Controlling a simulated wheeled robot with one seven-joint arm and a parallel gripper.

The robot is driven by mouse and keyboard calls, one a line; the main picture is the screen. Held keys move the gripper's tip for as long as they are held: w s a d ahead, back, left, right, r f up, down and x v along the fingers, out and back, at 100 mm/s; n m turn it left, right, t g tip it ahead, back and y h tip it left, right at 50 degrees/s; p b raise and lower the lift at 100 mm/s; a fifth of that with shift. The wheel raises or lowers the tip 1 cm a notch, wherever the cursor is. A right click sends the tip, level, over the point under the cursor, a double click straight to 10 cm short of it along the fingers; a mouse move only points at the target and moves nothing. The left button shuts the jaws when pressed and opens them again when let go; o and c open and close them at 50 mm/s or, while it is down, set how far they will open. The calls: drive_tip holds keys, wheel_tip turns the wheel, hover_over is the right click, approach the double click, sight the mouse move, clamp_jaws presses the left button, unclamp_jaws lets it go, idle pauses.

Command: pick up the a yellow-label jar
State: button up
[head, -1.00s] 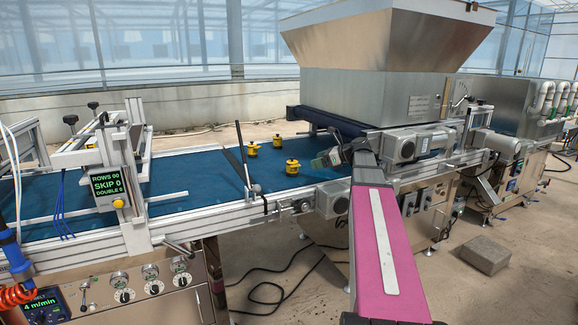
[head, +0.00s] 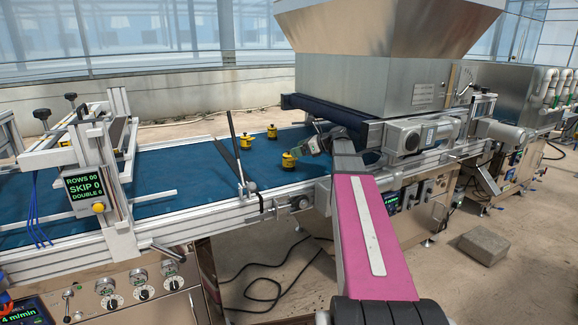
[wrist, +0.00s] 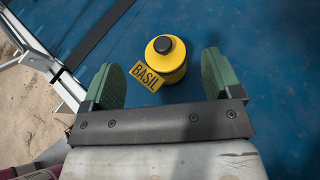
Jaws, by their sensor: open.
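A yellow jar (head: 289,160) with a dark knob on its lid stands upright on the blue conveyor belt, the nearest of three such jars there. In the wrist view the jar (wrist: 168,60) has a yellow label reading BASIL. My gripper (head: 297,152) is close to this jar, to its right in the head view. In the wrist view my gripper (wrist: 160,75) has its two green fingers apart, with the jar just beyond and between the fingertips, not held. The other jars (head: 246,140) (head: 272,131) stand farther back on the belt.
The blue belt (head: 190,175) runs under a steel hopper (head: 360,80) at right. Slanted dark guide bars (head: 232,150) stand left of the jars. A metal frame with a display (head: 85,188) is at left. A dark strap (wrist: 100,35) shows in the wrist view.

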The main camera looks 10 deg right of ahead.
drive_tip(key=x, duration=0.5)
drive_tip(key=shift+w+r, duration=0.1)
drive_tip(key=shift+w, duration=0.15)
drive_tip(key=c, duration=1.3)
drive_tip(key=shift+d+r, duration=0.1)
